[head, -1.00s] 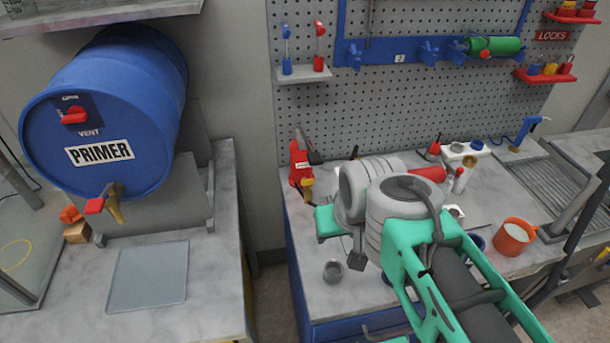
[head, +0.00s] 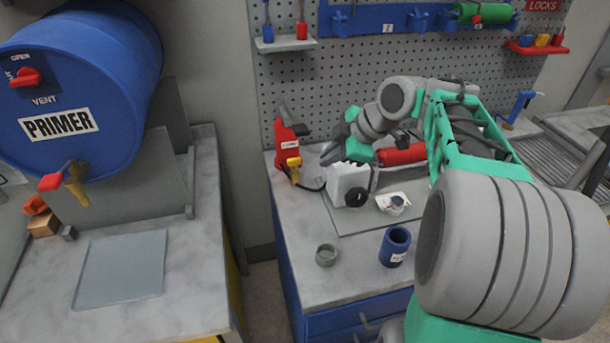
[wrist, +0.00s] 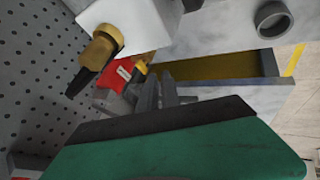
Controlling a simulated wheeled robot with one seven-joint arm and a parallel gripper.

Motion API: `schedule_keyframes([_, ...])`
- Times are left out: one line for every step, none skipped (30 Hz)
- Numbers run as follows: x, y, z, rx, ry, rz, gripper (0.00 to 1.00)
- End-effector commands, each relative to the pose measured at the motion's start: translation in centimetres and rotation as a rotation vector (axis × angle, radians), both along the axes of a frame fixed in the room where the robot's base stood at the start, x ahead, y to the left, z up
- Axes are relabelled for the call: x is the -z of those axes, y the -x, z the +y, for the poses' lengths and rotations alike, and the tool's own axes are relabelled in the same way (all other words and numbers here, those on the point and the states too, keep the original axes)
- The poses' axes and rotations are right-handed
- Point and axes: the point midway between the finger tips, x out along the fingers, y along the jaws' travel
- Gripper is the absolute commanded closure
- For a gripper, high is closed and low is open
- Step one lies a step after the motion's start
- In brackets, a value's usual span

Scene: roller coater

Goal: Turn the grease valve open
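No part is legibly marked as the grease valve. A red upright unit (head: 288,148) with a yellow lever or nozzle (head: 294,168) and a small unreadable label stands at the bench's back left corner. A white block (head: 348,178) with a round black knob (head: 356,197) stands to its right. My gripper (head: 332,143) is above and behind the white block, its dark fingers pointing left toward the red unit. In the wrist view my fingers (wrist: 158,88) look slightly apart and empty. The red unit (wrist: 119,74) shows just beyond them, and the white block (wrist: 135,22) has a brass fitting (wrist: 102,46) with a black end.
A red cylinder (head: 402,154) lies behind the block. A blue cup (head: 395,246) and a grey ring (head: 326,255) stand on the front of the bench. The pegboard (head: 300,85) rises behind. A blue primer drum (head: 85,95) with a red-handled tap is at left.

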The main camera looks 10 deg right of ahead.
Motion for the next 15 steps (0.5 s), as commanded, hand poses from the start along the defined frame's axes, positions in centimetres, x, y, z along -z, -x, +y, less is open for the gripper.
schedule_keyframes([0.4, -0.4, -0.4, -0.036, 0.008, -0.02, 0.98])
schedule_keyframes([0.3, -0.4, -0.4, -0.051, 0.01, -0.028, 1.0])
schedule_keyframes([0.4, -0.6, -0.3, -0.062, 0.013, -0.031, 1.0])
schedule_keyframes([0.5, -0.7, -0.1, -0.063, 0.012, -0.031, 1.0])
schedule_keyframes([0.7, -0.8, 0.1, -0.062, 0.011, -0.029, 1.0])
schedule_keyframes([1.2, -1.1, 0.3, -0.061, 0.011, -0.029, 1.0])
schedule_keyframes([1.6, -1.3, 0.5, -0.062, 0.011, -0.028, 1.0])
schedule_keyframes([2.1, -1.5, 0.8, -0.062, 0.012, -0.027, 1.0])
schedule_keyframes([2.7, -2.0, 1.0, -0.06, 0.011, -0.028, 1.0])
schedule_keyframes([3.2, -2.3, 1.4, -0.061, 0.01, -0.027, 1.0])
schedule_keyframes([3.8, -2.5, 1.6, -0.06, 0.011, -0.026, 1.0])
schedule_keyframes([4.5, -3.0, 1.9, -0.06, 0.01, -0.025, 1.0])
schedule_keyframes([5.0, -3.3, 2.2, -0.06, 0.01, -0.025, 1.0])
schedule_keyframes([5.5, -3.6, 2.4, -0.059, 0.011, -0.026, 1.0])
schedule_keyframes([6.2, -4.0, 2.8, -0.06, 0.012, -0.025, 1.0])
